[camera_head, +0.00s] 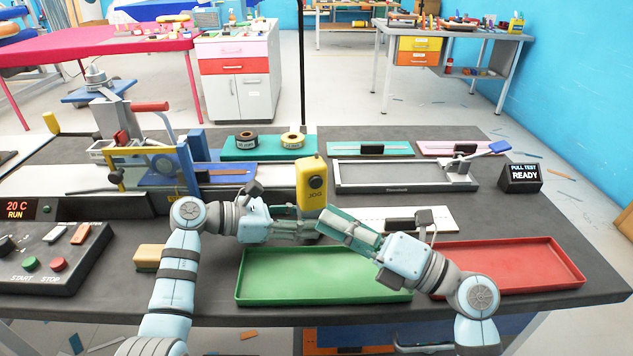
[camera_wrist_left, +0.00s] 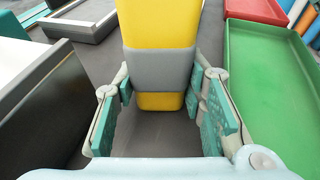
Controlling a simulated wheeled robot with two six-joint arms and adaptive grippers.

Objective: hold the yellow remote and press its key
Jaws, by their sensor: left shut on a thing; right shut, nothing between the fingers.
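The yellow remote (camera_head: 311,172) stands upright in the head view, with a dark round key (camera_head: 315,182) on its front and the letters "JOG" below. My left gripper (camera_head: 307,226) is shut on the lower part of the remote. In the left wrist view the fingers (camera_wrist_left: 160,100) are on both sides of the remote (camera_wrist_left: 160,24), which has a grey band. My right gripper (camera_head: 325,225) is shut and empty, its fingertips just below and right of the key, in front of the remote's lower part. I cannot tell whether they touch it.
A green tray (camera_head: 325,298) lies under the grippers and a red tray (camera_head: 545,283) to its right. A control box (camera_head: 45,262) with START and STOP buttons stands at left. Behind are a tape-roll board (camera_head: 230,153), a sealing frame (camera_head: 400,187) and a "PULL TEST READY" display (camera_head: 521,178).

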